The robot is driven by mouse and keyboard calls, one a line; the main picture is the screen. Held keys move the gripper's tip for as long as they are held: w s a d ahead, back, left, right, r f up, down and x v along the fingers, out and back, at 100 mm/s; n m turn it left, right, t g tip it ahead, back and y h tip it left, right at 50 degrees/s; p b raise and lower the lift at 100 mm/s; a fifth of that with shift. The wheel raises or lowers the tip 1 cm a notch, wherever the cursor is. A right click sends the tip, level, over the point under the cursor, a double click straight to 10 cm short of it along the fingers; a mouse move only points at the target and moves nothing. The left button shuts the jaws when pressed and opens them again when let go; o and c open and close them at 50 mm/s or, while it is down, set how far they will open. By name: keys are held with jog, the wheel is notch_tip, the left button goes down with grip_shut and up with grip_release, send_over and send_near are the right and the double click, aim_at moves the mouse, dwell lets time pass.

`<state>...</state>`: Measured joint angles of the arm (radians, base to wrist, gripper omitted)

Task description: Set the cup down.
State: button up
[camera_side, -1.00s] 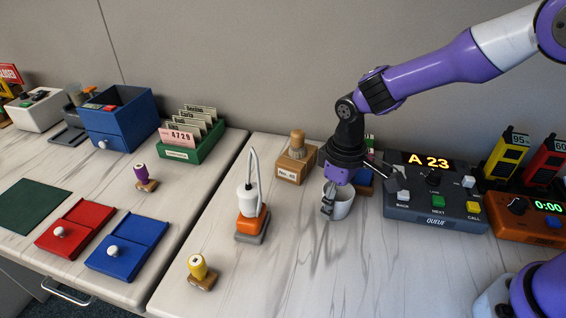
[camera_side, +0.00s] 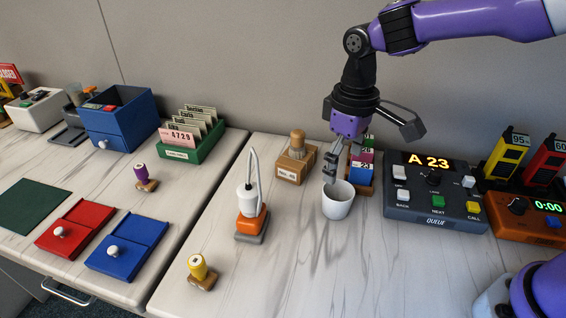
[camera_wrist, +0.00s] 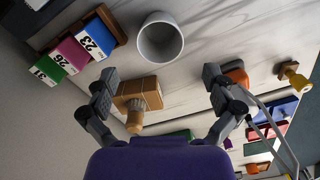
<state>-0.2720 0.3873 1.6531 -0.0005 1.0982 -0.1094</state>
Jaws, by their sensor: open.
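A white cup (camera_side: 338,205) stands upright on the right-hand table, in front of the ticket holder. It also shows in the wrist view (camera_wrist: 160,40) at the top centre, empty and apart from both fingers. My gripper (camera_side: 331,176) is just above and behind the cup's rim in the side view. In the wrist view my gripper (camera_wrist: 158,80) has its two fingers spread wide with nothing held between them.
The ticket holder (camera_side: 360,176) is close behind the cup, and the queue console (camera_side: 432,208) is to its right. A wooden stamp box (camera_side: 293,170) and an orange-based device (camera_side: 250,222) are to the left. The table in front is clear.

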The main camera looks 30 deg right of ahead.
jog(key=s+d+r+m+t, duration=0.2)
jog(key=s+d+r, duration=0.1)
jog(key=s, duration=0.3)
jog(key=s+d+r+m+t, duration=0.2)
jog(key=s+d+r+t, duration=0.1)
jog(key=s+d, duration=0.3)
jog(key=shift+s+d+r+t, duration=0.15)
jog(key=shift+s+r+t, duration=0.25)
jog(key=shift+r, duration=0.35)
